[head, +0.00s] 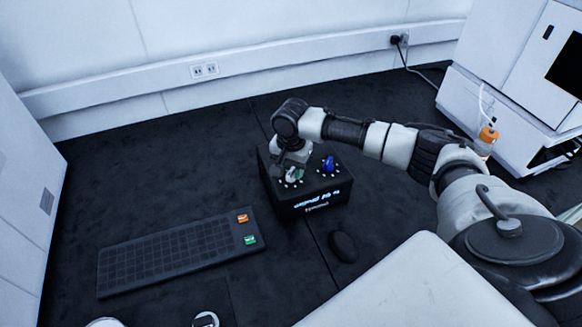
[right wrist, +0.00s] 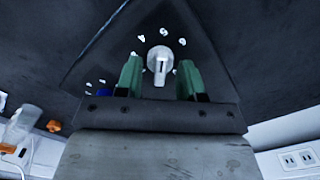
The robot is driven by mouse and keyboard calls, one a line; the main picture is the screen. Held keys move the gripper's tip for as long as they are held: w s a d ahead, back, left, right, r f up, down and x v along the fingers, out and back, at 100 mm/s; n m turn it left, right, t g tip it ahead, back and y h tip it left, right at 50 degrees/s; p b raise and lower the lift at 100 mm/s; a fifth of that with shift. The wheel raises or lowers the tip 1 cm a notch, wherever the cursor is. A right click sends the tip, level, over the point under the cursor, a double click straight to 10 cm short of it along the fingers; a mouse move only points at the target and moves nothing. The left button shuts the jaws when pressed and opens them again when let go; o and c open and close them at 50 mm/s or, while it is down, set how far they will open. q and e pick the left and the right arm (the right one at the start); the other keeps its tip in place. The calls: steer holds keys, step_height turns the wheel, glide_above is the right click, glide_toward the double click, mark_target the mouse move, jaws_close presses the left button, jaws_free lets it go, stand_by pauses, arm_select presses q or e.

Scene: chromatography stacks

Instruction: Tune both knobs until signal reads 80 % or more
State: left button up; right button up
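The black signal box (head: 313,207) stands on the dark bench; its front display (head: 317,199) shows the word signal and a percentage too blurred to read surely. A blue knob (head: 328,163) sits at the right of its top, uncovered; its edge shows in the right wrist view (right wrist: 103,92). A light grey knob (right wrist: 160,57) with a pointer and white marks around it is at the left of the top, mostly hidden by my right gripper (head: 293,174) in the head view. My right gripper is open, its green fingers on either side of the grey knob with gaps. My left gripper is out of view.
A black keyboard (head: 170,252) with an orange and a green key lies left of the box. A dark mouse (head: 342,246) lies in front of it. A white instrument (head: 495,110) with an orange-capped bottle (head: 487,140) stands at right. The bench behind the box is clear.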

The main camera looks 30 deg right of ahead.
jaws_close()
steer(key=shift+r+n+p, duration=0.25)
steer(key=shift+n+p, duration=0.15)
steer(key=shift+p, duration=0.55)
steer(key=n+p, duration=0.3)
steer(key=shift+p, duration=0.35)
steer(key=shift+n+p, duration=0.95)
steer(key=shift+n, duration=0.25)
steer(key=shift+f+n+p, duration=0.15)
steer(key=shift+n+p, duration=0.55)
steer(key=shift+n, duration=0.5)
